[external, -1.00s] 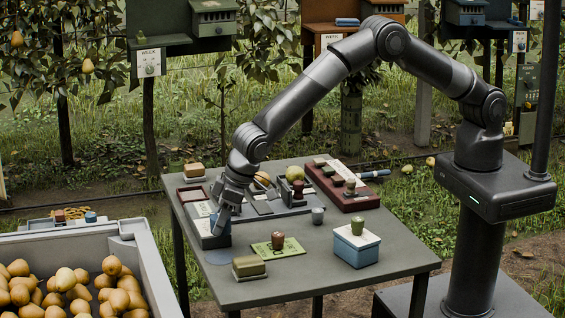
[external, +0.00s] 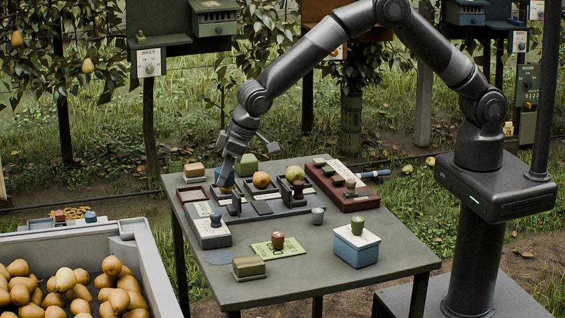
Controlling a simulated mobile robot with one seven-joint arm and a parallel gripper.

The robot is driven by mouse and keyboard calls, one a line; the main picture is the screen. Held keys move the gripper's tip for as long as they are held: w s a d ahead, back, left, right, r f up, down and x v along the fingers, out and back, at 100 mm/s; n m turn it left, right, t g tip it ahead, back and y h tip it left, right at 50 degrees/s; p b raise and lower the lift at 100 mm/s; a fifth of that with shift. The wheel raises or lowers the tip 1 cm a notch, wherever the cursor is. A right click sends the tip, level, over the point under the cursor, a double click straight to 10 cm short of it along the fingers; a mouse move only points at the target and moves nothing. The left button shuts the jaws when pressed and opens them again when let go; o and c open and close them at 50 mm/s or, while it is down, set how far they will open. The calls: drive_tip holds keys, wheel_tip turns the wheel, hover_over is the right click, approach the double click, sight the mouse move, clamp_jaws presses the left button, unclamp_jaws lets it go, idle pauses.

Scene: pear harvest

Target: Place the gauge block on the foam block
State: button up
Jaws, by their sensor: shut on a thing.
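My gripper (external: 227,187) points down over the back left of the grey table. It is shut on a small blue block (external: 226,175), which I take to be the gauge block; the fingers hide much of it. Just right of it is a green block (external: 248,164), and left of it a tan block (external: 195,170) at the table's back edge. An olive block (external: 249,266) lies on a dark pad near the front edge. I cannot tell for sure which is the foam block.
A grey box with a blue-knobbed stamp (external: 215,219) stands at the left. A dark rack with a pear (external: 261,180) and a red tray (external: 352,201) lie behind. A green card (external: 289,250) and blue box (external: 357,247) are in front. A pear crate (external: 135,240) stands left.

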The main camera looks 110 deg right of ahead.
drive_tip(key=s+d+r+m, duration=0.1)
drive_tip(key=s+d+r, duration=0.1)
drive_tip(key=s+d, duration=0.8)
drive_tip(key=s+d+r+m+h, duration=0.15)
drive_tip(key=s+d, duration=0.45)
drive_tip(key=d, duration=0.8)
drive_tip(key=s+d+r+m, duration=0.1)
drive_tip(key=s+d+m, duration=0.1)
drive_tip(key=s+d, duration=0.85)
hover_over(246, 157)
drive_tip(key=shift+n+g, duration=0.25)
drive_tip(key=shift+g, duration=0.05)
wheel_tip(246, 157, down, 7)
drive_tip(key=shift+a+r, duration=0.1)
drive_tip(key=shift+r, duration=0.05)
drive_tip(key=shift+f, duration=1.95)
drive_tip(key=shift+f, duration=0.15)
drive_tip(key=o, duration=1)
